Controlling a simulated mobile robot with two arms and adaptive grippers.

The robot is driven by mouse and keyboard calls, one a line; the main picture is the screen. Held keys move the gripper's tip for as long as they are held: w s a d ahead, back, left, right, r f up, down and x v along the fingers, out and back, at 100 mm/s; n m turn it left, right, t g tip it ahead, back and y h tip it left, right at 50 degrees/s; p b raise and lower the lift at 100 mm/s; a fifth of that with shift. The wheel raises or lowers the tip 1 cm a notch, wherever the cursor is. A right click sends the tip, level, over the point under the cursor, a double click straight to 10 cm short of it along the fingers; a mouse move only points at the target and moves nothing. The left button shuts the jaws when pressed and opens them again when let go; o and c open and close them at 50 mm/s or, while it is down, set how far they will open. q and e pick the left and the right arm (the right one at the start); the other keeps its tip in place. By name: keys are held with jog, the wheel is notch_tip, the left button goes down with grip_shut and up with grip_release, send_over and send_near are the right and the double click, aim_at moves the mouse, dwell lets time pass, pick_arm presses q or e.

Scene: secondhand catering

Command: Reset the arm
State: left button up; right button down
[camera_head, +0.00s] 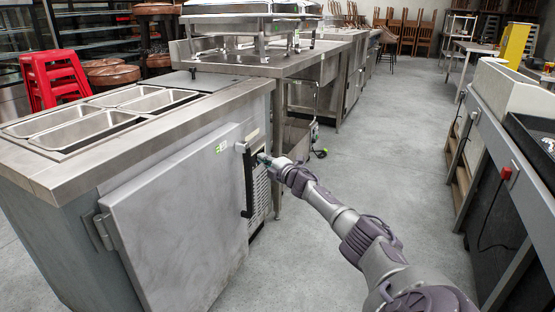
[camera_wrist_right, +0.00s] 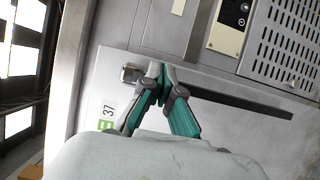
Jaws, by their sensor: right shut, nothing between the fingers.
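My right arm (camera_head: 365,240) reaches in from the lower right of the head view. Its gripper (camera_head: 264,158) is close to the upper part of the black door handle (camera_head: 249,184) on a steel counter fridge. In the right wrist view, the gripper (camera_wrist_right: 160,74) has its teal fingers together with nothing between them. The handle (camera_wrist_right: 250,101) runs to the right behind the fingers there. I cannot tell whether the fingers touch it. The fridge door (camera_head: 180,225) looks closed or nearly so. My left gripper is not in view.
The fridge counter (camera_head: 205,103) has several steel pans sunk in its top. A steel table (camera_head: 262,66) with chafing dishes stands behind it. Red stools (camera_head: 55,78) are at the left. A dark counter (camera_head: 510,185) lines the right side. The grey floor (camera_head: 385,130) between is open.

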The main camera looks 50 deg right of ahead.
jog(key=s+d, duration=0.6)
jog(key=d, duration=0.1)
jog(key=shift+s+d, duration=0.2)
jog(key=shift+d, duration=0.1)
